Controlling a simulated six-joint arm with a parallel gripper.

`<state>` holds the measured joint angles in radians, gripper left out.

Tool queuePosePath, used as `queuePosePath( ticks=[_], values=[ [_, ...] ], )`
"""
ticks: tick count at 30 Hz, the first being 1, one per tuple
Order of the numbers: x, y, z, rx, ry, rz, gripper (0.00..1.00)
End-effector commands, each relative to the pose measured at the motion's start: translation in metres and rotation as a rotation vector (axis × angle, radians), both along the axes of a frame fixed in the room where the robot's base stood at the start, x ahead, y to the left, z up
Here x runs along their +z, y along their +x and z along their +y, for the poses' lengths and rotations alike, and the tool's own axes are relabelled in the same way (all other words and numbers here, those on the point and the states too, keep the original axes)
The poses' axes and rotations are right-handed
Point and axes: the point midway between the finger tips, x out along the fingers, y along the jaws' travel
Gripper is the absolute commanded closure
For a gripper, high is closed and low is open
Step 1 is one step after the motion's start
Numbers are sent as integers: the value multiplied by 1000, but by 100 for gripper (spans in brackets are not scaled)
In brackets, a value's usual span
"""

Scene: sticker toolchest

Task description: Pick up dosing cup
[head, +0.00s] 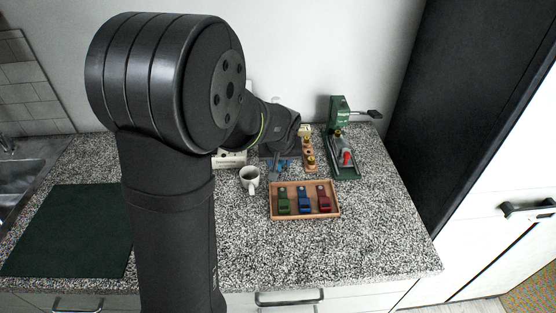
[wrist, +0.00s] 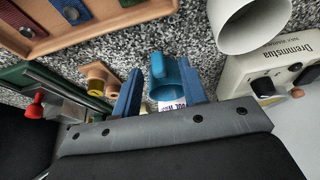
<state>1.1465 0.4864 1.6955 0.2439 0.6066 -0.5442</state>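A small teal-blue cup (wrist: 168,82), which I take to be the dosing cup, shows in the wrist view between my gripper's blue fingers. A white label with dark lettering (wrist: 172,105) shows just below it, partly hidden by the gripper body. My gripper (wrist: 160,74) is open, with one finger on each side of the cup. A gap shows on the left finger's side; the right finger overlaps the cup's edge in the picture, and contact there cannot be told. In the head view my gripper (head: 279,168) is at the back of the counter, and the cup cannot be made out.
A white mug (head: 249,178) and a wooden tray (head: 272,207) with green, blue and red pieces stand in front. A cream device (wrist: 256,68) is close by.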

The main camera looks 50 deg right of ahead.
Motion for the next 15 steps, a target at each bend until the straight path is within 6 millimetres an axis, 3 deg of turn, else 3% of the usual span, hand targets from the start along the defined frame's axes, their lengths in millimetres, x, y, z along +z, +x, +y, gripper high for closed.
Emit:
queuePosePath(
  ticks=[4, 12, 15],
  values=[
    [-13, 4, -4, 0, -1, 0, 61],
    [-15, 4, -5, -1, -2, -1, 61],
    [-15, 4, -5, -1, -2, -1, 79]
  ],
)
